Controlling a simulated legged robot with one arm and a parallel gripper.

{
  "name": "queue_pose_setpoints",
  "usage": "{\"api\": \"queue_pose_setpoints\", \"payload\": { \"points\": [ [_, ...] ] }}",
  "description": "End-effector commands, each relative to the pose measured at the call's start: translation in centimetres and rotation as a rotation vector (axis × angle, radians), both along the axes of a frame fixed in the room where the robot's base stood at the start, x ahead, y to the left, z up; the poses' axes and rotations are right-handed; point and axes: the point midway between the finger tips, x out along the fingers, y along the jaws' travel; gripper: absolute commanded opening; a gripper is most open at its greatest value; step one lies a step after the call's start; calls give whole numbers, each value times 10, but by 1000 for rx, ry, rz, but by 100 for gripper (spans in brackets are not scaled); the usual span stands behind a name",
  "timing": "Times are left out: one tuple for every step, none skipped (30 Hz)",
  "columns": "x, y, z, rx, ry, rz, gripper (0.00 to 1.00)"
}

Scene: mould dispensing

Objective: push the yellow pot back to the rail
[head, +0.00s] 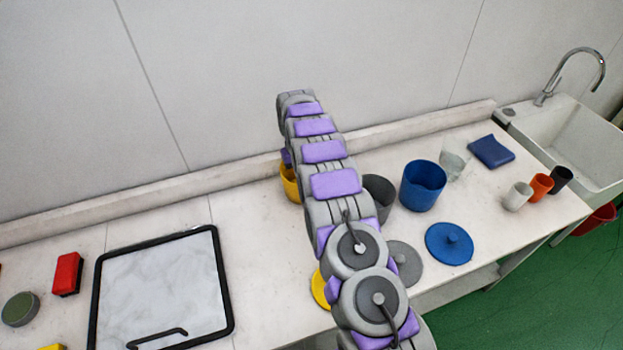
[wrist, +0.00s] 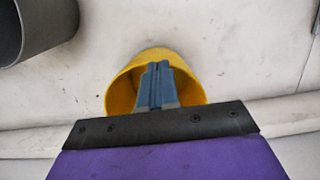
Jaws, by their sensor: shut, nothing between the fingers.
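The yellow pot (head: 289,186) stands on the worktop close to the rail (head: 130,200). In the head view my arm hides much of it. In the wrist view the pot (wrist: 122,90) is open at the top, and my gripper (wrist: 158,68) overlaps its opening. The fingers are shut together with nothing between them. I cannot tell how deep they reach or whether they touch the wall. The rail (wrist: 285,112) runs across the lower part of the wrist view. My gripper covers the part between pot and rail, so contact there cannot be told.
A grey pot (head: 379,195) stands right of my arm, beside a blue pot (head: 423,187) and a clear beaker (head: 453,164). Grey (head: 405,263), blue (head: 449,244) and yellow (head: 319,288) lids lie in front. A black-framed board (head: 160,285) lies to the left.

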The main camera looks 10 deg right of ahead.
Motion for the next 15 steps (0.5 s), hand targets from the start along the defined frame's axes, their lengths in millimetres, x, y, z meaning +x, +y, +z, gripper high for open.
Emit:
{"api": "queue_pose_setpoints", "payload": {
  "points": [
    [1,7,-6,0,9,7,0],
    [2,7,-6,0,10,7,0],
    [5,7,-6,1,10,8,0],
    [7,6,-6,4,9,7,0],
    [9,5,-7,5,9,7,0],
    [11,2,-7,7,11,7,0],
    [12,-1,-7,10,10,7,0],
    [14,-3,-6,12,9,7,0],
    [17,-4,-5,14,9,7,0],
    [18,-5,-5,16,9,6,0],
    [19,-7,-5,18,10,6,0],
    [20,-8,-5,19,12,7,0],
    [21,-9,-6,20,12,6,0],
    [22,-9,-6,22,11,6,0],
    [23,-8,-6,21,10,6,0]
  ]
}}
